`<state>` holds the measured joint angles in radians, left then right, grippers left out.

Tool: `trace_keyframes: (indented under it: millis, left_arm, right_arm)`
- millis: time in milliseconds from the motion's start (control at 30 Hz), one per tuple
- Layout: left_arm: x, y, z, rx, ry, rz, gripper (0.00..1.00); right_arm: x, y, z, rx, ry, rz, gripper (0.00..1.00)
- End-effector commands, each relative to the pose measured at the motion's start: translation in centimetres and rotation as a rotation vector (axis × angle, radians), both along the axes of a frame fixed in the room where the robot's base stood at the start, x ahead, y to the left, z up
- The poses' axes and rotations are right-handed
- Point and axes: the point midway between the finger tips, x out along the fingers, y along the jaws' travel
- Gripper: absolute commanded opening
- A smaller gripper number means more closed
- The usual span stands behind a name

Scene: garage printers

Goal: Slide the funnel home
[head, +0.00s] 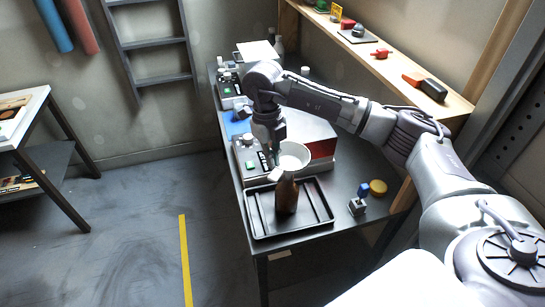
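A white funnel (295,155) is at the mouth of a brown bottle (287,197), its wide bowl up and to the right of the neck. The bottle stands upright in a black tray (254,222) on the dark bench. My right gripper (276,163) points down at the funnel's left rim. Its fingers look closed on that rim, though the contact is small in view. Whether the spout is inside the neck or just above it I cannot tell. My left gripper is not in view.
Behind the funnel stands a printer-like machine (250,160) with a red-and-white box (322,147) beside it. A small stamp-like block (357,206) and a yellow disc (378,187) lie right of the tray. A wooden shelf (455,101) with small items runs above the bench.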

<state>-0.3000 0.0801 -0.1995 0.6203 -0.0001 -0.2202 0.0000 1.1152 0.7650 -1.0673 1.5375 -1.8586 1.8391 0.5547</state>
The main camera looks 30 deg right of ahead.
Motion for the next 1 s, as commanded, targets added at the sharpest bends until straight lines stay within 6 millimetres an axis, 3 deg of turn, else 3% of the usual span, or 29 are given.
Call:
trace_keyframes:
  millis: [933, 1000]
  left_arm:
    - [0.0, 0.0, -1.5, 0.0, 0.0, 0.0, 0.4]
    - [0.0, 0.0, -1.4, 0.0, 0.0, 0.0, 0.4]
  right_arm:
    - [0.0, 0.0, -2.0, 0.0, 0.0, 0.0, 0.0]
    - [0.0, 0.0, -1.9, 0.0, 0.0, 0.0, 0.1]
